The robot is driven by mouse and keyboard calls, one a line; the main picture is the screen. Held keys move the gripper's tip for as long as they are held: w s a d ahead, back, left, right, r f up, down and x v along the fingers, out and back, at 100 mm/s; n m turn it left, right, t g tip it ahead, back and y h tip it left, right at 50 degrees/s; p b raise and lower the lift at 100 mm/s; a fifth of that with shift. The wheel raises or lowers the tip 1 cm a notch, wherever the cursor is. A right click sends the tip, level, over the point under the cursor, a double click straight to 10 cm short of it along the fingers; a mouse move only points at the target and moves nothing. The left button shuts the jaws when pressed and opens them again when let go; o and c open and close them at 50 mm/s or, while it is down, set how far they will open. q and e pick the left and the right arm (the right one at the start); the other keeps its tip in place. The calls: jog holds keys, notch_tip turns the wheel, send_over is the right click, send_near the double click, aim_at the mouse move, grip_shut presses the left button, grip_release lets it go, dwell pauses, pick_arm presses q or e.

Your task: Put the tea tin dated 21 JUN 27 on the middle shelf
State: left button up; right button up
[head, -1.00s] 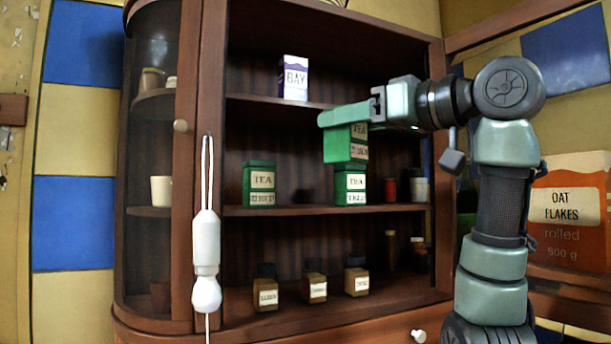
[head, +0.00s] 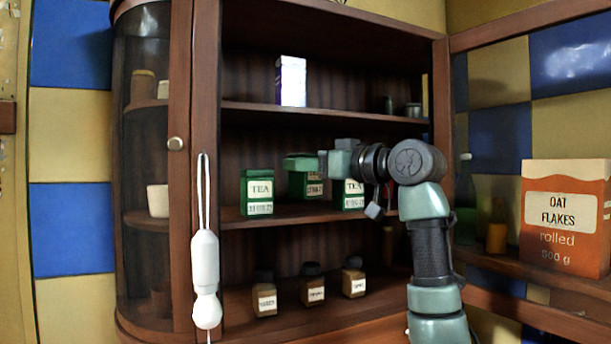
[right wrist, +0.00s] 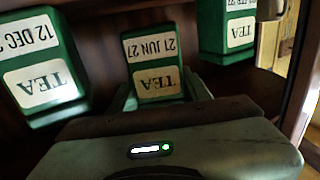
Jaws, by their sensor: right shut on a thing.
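My right gripper (head: 322,162) reaches into the open cabinet from the right, shut on a green tea tin (head: 306,187). The right wrist view shows this tin (right wrist: 155,70) with its label upside down, reading 21 JUN 27. It is over the middle shelf (head: 290,219), in the gap between two other green tea tins. I cannot tell whether its base touches the shelf. My left gripper is out of view.
A white-and-purple box (head: 291,82) stands on the upper shelf. Several small labelled jars (head: 313,284) stand on the bottom shelf. A white corded utensil (head: 205,265) hangs at the left front. An oat flakes box (head: 565,215) stands at right.

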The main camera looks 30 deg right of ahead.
aim_at(316, 180)
jog(key=shift+f, duration=0.75)
jog(key=shift+w+a+f+p, duration=0.1)
jog(key=shift+w+f+p, duration=0.05)
jog(key=shift+f+p, duration=0.5)
jog(key=shift+f, duration=0.15)
jog(key=o, duration=1.5)
jog(key=shift+c, duration=0.2)
jog(key=b+v, duration=0.5)
jog(key=v, duration=0.7)
